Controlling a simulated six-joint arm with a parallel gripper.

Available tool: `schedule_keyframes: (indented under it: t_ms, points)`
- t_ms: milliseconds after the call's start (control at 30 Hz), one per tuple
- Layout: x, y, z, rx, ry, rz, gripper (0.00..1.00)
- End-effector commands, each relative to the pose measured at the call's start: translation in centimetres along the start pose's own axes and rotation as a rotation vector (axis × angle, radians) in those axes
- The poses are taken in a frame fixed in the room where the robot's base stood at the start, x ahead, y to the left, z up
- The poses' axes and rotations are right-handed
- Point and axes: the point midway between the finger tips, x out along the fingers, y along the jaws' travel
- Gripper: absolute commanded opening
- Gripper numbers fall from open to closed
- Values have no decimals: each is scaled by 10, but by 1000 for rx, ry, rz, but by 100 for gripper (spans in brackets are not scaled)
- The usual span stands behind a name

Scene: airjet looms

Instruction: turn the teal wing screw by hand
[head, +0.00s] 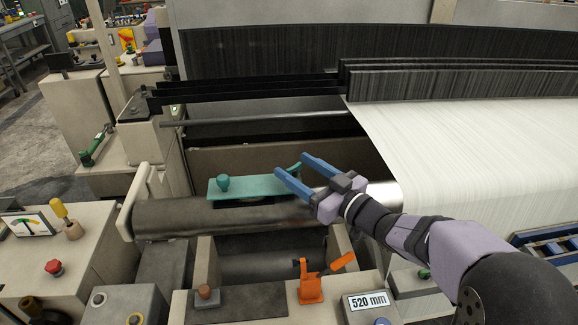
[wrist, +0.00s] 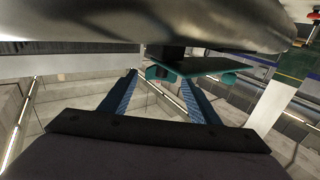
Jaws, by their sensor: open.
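A teal plate (head: 250,187) lies along the top of the dark roller at the loom's left end. A round teal knob (head: 222,183) stands on its left part. A small teal wing-like piece (head: 294,168), which looks like the wing screw, shows at the plate's right end, partly hidden by my gripper (head: 291,164). My gripper is open, its blue fingers pointing left toward that piece. In the wrist view the teal piece (wrist: 157,73) shows between and beyond the fingertips (wrist: 158,78). I cannot tell whether the fingers touch it.
The dark roller (head: 180,216) runs just below the plate. White cloth (head: 460,140) spreads at the right. An orange lever (head: 311,287) and a "520 mm" display (head: 368,301) stand in front. A red button (head: 53,267) is at the left. Open space lies behind the plate.

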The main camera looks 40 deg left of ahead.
Motion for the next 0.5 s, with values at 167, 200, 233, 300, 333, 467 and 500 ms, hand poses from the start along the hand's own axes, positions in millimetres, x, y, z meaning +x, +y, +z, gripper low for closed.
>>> schedule_keyframes:
  t_ms: [167, 200, 233, 300, 333, 467, 500]
  points:
    - [-13, 0, 0, 0, 2, 1, 56]
    - [-14, 0, 0, 0, 2, 1, 56]
    - [-15, 0, 0, 0, 1, 0, 56]
    - [-15, 0, 0, 0, 1, 0, 56]
    - [-15, 0, 0, 0, 1, 0, 56]
    - [-15, 0, -1, 0, 1, 0, 56]
    - [-15, 0, -1, 1, 1, 0, 56]
